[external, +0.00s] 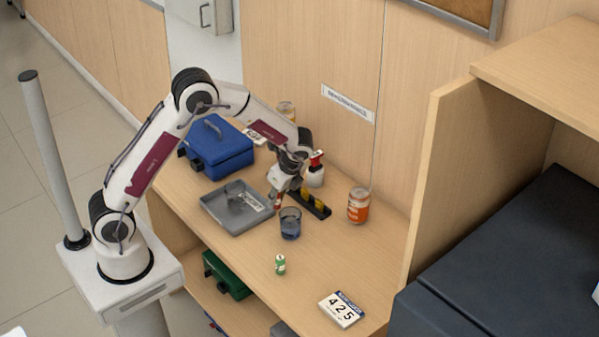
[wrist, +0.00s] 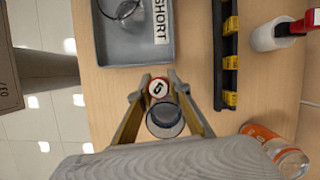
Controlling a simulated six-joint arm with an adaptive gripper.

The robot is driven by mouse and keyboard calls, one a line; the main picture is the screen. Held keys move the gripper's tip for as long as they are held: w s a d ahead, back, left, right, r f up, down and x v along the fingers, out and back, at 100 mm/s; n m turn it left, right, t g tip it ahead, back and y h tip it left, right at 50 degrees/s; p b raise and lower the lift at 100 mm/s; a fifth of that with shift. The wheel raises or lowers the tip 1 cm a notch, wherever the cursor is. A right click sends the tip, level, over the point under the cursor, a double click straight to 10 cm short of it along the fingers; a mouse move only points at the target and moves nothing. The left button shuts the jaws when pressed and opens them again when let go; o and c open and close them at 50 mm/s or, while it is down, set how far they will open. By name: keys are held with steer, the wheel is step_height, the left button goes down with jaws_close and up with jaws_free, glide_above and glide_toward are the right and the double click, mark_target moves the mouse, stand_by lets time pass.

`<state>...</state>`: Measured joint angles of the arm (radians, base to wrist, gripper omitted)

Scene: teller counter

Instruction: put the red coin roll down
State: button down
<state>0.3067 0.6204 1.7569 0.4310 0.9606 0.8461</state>
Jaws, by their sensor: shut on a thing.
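The red coin roll (external: 278,203) is held in my gripper (external: 276,196), just above or at the counter, between the grey tray and the blue glass. In the wrist view the roll (wrist: 158,87) shows its white numbered end between the two fingertips (wrist: 158,83). My gripper is shut on it. I cannot tell whether the roll touches the counter. A grey tray (external: 236,222) with a "SHORT" label lies left of the gripper. A green coin roll (external: 280,264) stands apart toward the front.
A blue glass (external: 290,225) stands close by the gripper. A black rack (external: 318,208) with yellow parts (wrist: 231,61) lies to its right. An orange can (external: 358,206), a blue box (external: 218,150) and a number card (external: 341,310) stand around. The front counter is mostly clear.

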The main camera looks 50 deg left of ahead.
steer(key=w+d+m+t, duration=0.1)
steer(key=w+d+m, duration=0.2)
steer(key=w, duration=0.3)
steer(key=w+d+r+m+t, duration=0.1)
steer(key=d+m, duration=0.2)
steer(key=d, duration=0.2)
steer(key=w+d+r+m+t+h, duration=0.1)
steer(key=d+r+m, duration=0.1)
steer(key=d+m, duration=0.2)
steer(key=shift+w+d+m+t, duration=0.25)
steer(key=shift+d+m+t, duration=0.05)
steer(key=shift+d, duration=0.8)
steer(key=shift+f, duration=0.1)
steer(key=shift+f, duration=3.05)
steer(key=shift+f, duration=0.1)
steer(key=shift+f, duration=1.8)
steer(key=shift+f, duration=0.15)
